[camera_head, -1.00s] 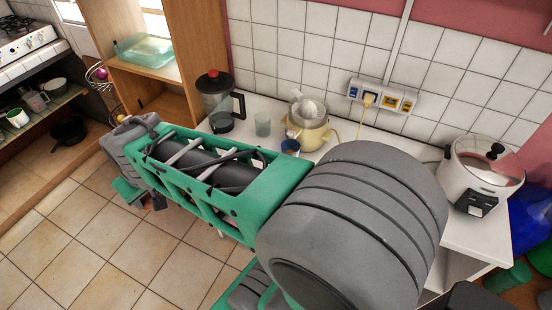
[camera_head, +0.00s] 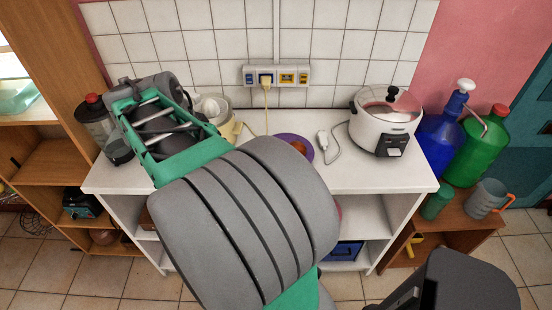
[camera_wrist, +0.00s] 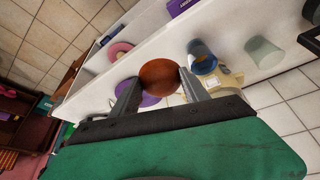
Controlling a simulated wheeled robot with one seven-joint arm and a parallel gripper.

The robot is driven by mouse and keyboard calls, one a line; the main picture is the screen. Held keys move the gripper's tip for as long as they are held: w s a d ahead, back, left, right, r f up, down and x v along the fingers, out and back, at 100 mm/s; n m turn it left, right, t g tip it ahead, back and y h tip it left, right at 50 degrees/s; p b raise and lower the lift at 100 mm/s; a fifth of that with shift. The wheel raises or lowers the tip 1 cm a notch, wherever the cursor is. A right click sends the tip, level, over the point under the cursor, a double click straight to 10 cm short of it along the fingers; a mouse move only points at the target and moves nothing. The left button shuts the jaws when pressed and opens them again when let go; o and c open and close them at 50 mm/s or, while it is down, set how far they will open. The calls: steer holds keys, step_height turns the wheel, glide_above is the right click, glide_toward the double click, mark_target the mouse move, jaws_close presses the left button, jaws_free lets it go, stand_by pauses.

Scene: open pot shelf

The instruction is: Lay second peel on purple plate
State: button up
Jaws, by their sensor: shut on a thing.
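My gripper (camera_wrist: 159,84) shows in the wrist view, its two fingers shut on a round orange-brown peel (camera_wrist: 160,74). The purple plate (camera_wrist: 150,100) shows behind the peel and the fingers, partly covered by them. In the head view the purple plate (camera_head: 306,155) lies on the white counter, partly hidden by my arm, with an orange-brown piece (camera_head: 298,146) over it. I cannot tell whether that piece is the held peel or another one. My fingers are hidden behind my arm in the head view.
The white counter (camera_head: 345,175) also holds a rice cooker (camera_head: 385,122) at right, a white plug and cord (camera_head: 323,140), a yellow juicer (camera_head: 228,128) and a blender (camera_head: 100,128) at left. A blue cup (camera_wrist: 203,62) and a clear glass (camera_wrist: 262,56) stand near the held peel.

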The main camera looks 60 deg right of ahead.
steer(key=s+d+f+m+g+y+b, duration=0.1)
steer(key=s+d+f+m+g+b, duration=0.15)
steer(key=s+d+m, duration=0.65)
steer(key=shift+n+g, duration=0.35)
steer(key=shift+n, duration=0.05)
steer(key=d+f+p, duration=0.1)
steer(key=d+f, duration=0.1)
steer(key=d, duration=0.1)
steer(key=d+f, duration=0.3)
steer(key=d, duration=0.1)
steer(key=w+d+f+p, duration=0.1)
steer(key=d+f, duration=0.2)
steer(key=shift+d+f+p, duration=0.25)
steer(key=shift+p, duration=0.05)
step_height(320, 180, down, 3)
steer(key=shift+r, duration=0.1)
steer(key=shift+f, duration=0.35)
steer(key=o, duration=1.2)
steer(key=shift+r, duration=0.1)
steer(key=shift+o, duration=0.2)
